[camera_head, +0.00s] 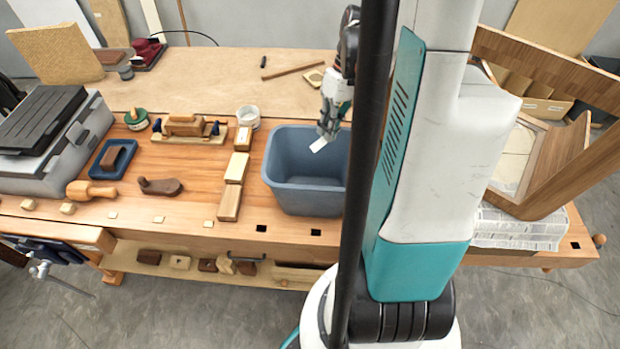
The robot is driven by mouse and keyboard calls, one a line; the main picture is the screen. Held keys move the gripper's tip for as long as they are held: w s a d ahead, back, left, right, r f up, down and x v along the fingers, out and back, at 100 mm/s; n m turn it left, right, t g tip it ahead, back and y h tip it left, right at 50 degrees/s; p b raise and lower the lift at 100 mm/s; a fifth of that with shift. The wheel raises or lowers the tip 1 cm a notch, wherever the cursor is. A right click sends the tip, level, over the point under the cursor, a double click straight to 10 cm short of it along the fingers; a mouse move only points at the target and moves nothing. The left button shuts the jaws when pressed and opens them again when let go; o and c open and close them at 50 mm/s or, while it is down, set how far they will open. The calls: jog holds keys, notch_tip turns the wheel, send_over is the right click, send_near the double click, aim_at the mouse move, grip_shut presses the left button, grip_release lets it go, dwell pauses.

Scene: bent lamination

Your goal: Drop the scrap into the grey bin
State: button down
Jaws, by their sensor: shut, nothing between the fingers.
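The bin (305,200) is a grey-blue open tub standing on the workbench, right of the middle. Its right side is hidden behind my arm. My gripper (324,136) points down over the bin's opening, near its back wall. It is shut with nothing held. A small pale flat piece (318,145) shows at the fingertips against the bin's inside. I cannot tell whether it is the scrap or part of a fingertip. No other piece is clearly the scrap, and the bin's floor is only partly visible.
Pale wood blocks (236,168) stand in a row left of the bin, with a white tub (248,117) behind them. A wooden frame (560,120) stands at right.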

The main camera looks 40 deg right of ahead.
notch_tip(320, 180, down, 2)
jog(key=shift+f+b, duration=0.1)
jog(key=shift+b, duration=0.35)
jog(key=c, duration=2.3)
grip_release()
jog(key=o, duration=0.6)
notch_tip(320, 180, up, 10)
jog(key=shift+r, duration=0.1)
jog(key=shift+w+a, duration=0.1)
jog(key=shift+w, duration=0.05)
